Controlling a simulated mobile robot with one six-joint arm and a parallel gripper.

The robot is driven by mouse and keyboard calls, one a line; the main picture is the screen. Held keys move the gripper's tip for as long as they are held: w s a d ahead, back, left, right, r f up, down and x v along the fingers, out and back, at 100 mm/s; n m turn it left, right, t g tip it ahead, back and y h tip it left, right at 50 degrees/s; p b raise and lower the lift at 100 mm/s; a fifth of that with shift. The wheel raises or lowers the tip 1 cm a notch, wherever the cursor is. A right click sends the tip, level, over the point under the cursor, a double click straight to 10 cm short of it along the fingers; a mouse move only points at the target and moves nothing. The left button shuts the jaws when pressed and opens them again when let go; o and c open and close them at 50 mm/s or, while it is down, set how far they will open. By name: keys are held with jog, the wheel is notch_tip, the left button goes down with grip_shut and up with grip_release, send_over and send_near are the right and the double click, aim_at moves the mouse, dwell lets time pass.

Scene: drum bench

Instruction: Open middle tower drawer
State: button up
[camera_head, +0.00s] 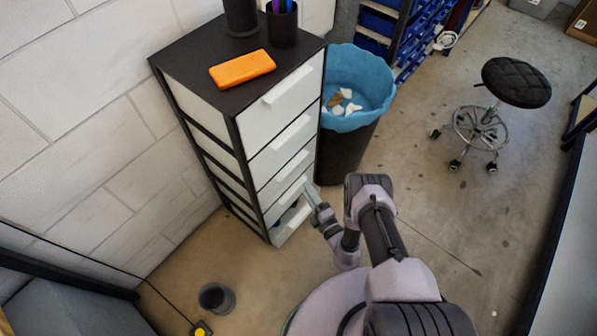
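The drawer tower (240,139) has a black frame and several stacked white drawers, and stands against the white block wall. The top drawer (283,108) and the ones below it, including a middle drawer (284,178), look shut and have pale lip handles. At the bottom, a dark gap with something pale shows above the lowest front (291,226). My gripper (309,190) is in front of the lower drawers, close to their right side. Its fingers are small and seen from above, so I cannot tell whether they are open or touching a handle. My arm hides part of the floor.
An orange case (242,70), a pen cup (282,24) and a dark container (240,16) stand on the tower. A bin with a blue liner (362,78) is close to its right. A stool (516,82) stands farther right. A dark cup (215,298) is on the floor.

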aim_at(295, 169)
jog(key=shift+b+x, duration=1.45)
jog(key=shift+x, duration=2.85)
jog(key=shift+w+d+f, duration=0.1)
jog(key=shift+c, duration=0.4)
grip_shut()
jog(key=shift+f, duration=0.15)
